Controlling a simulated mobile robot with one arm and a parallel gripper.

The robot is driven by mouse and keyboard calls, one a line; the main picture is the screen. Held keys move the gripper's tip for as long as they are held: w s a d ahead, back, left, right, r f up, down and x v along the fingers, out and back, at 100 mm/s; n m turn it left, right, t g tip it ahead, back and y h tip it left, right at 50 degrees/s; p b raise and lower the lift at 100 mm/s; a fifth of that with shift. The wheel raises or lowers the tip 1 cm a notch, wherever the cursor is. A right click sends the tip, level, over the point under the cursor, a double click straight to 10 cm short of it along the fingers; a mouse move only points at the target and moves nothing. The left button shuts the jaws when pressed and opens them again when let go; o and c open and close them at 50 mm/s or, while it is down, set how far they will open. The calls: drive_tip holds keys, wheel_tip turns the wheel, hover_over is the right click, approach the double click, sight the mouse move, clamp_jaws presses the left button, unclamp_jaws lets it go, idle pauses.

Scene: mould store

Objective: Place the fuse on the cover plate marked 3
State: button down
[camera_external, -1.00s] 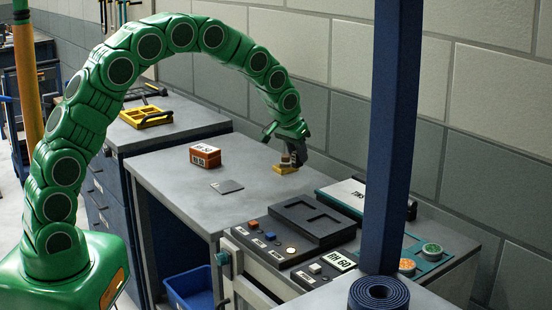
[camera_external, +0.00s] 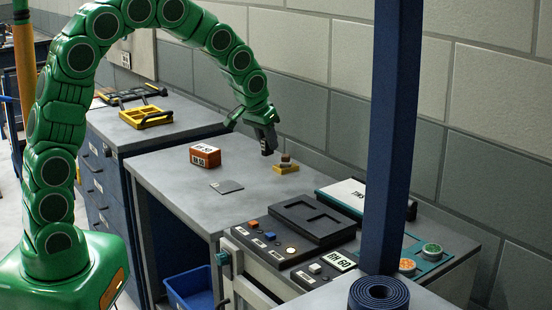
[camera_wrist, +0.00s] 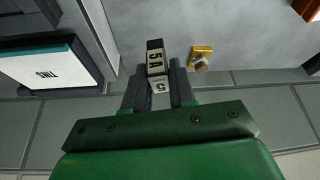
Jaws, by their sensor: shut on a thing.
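My gripper (camera_wrist: 157,88) is shut on a dark fuse (camera_wrist: 155,58) with a pale label reading 5A. In the external view my gripper (camera_external: 264,135) holds the fuse (camera_external: 267,146) above the grey table, behind and left of a small yellow block. A thin flat grey plate (camera_external: 227,186) lies on the table, in front of and to the left of the fuse. Any number on it is too small to read, so I cannot tell whether it is the cover plate marked 3.
The yellow block (camera_external: 286,169) carries a small brown piece. An orange-brown labelled block (camera_external: 205,155) stands left. A black recessed tray (camera_external: 312,221), a button panel (camera_external: 280,243) and a white-topped box (camera_external: 345,196) stand at the front right. A blue post (camera_external: 390,130) rises there.

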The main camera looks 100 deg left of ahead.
drive_tip(key=shift+s+d+r, duration=0.1)
drive_tip(key=shift+s+d, duration=0.2)
drive_tip(key=shift+s, duration=0.15)
drive_tip(key=s+d+n+g, duration=0.3)
drive_tip(key=s+d+n, duration=0.1)
drive_tip(key=s+n, duration=0.5)
drive_tip(key=s+d+n+g, duration=0.3)
drive_tip(key=s+n, duration=0.4)
drive_tip(key=s, duration=0.4)
approach(223, 184)
drive_tip(key=shift+s+a+r, duration=0.1)
drive_tip(key=shift+s+r, duration=0.05)
drive_tip(key=shift+s, duration=0.4)
drive_tip(key=shift+s+a+r, duration=0.1)
drive_tip(key=shift+s+r, duration=0.05)
drive_tip(key=shift+s, duration=0.4)
drive_tip(key=shift+w+a+f, duration=0.25)
drive_tip(key=shift+a+f, duration=0.15)
drive_tip(key=shift+f, duration=0.15)
drive_tip(key=shift+w+a+f, duration=0.15)
drive_tip(key=shift+a+f, duration=0.05)
drive_tip(key=shift+f, duration=1.65)
drive_tip(key=shift+f, duration=0.15)
